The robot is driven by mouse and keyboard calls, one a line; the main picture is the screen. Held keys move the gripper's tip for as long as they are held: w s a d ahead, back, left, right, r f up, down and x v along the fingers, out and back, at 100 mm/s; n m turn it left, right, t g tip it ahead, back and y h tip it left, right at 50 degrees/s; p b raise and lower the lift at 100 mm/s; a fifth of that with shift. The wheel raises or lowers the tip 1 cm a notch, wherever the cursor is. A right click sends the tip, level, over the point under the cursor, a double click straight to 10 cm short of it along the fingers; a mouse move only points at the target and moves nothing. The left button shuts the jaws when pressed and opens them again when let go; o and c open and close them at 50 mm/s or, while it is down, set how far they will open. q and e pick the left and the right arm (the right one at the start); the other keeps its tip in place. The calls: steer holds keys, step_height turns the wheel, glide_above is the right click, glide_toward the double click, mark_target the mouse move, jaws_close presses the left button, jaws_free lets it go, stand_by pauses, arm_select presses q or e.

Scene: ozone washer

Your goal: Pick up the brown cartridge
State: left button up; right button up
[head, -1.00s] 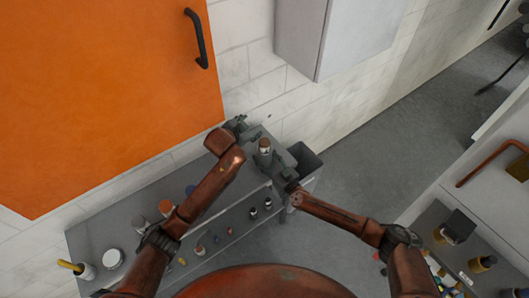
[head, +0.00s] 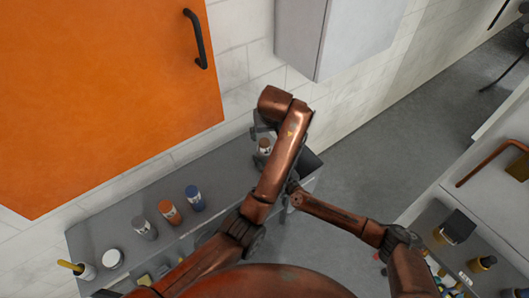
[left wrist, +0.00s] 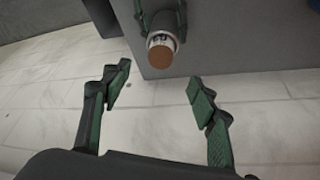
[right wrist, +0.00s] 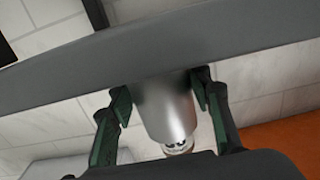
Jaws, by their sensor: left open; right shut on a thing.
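The brown cartridge is a metallic cylinder with a white label band and a brown end. It shows in the head view (head: 264,147), in the left wrist view (left wrist: 160,54) and in the right wrist view (right wrist: 165,108). My right gripper (right wrist: 160,92) is shut on its sides. In the head view my left arm hides most of that grip. My left gripper (left wrist: 157,82) is open and empty, with the cartridge's brown end ahead of it, apart from the fingers. In the head view the left gripper is partly hidden by its own arm.
A grey shelf (head: 95,220) along the tiled wall bears a grey-capped cartridge (head: 145,228), an orange one (head: 169,212), a blue one (head: 195,198) and a white jar (head: 112,258). An orange door (head: 100,90) and a wall cabinet (head: 350,40) hang above. Open floor (head: 370,170) lies right.

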mark_target(265, 143)
arm_select(q)
steer(key=shift+x, duration=5.8)
steer(key=shift+s+a, duration=0.15)
steer(key=shift+c, duration=0.2)
jaws_close()
